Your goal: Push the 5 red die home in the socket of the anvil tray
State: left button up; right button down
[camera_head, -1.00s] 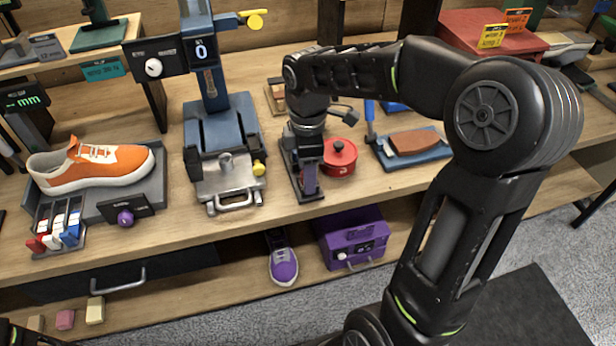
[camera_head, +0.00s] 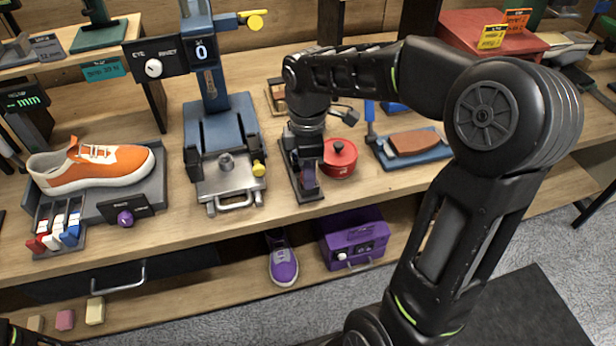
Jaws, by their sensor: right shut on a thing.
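The silver anvil tray (camera_head: 228,194) juts from the front of the blue press, with its handle toward the table edge. A short grey round piece (camera_head: 226,162) stands upright on it. My right gripper (camera_head: 307,182) points down over a narrow dark rack (camera_head: 287,160), to the right of the tray and apart from it. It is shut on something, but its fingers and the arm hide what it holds. I cannot make out a die marked 5 red. My left gripper is not in view.
A red round pot (camera_head: 340,160) with a black knob stands close on the right of my right gripper. The blue press (camera_head: 214,112) rises behind the tray, with a yellow knob (camera_head: 258,168) at its right. An orange sneaker (camera_head: 95,163) lies on a stand to the left.

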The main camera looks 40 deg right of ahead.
notch_tip(320, 180, up, 10)
dwell(0.6)
dwell(0.5)
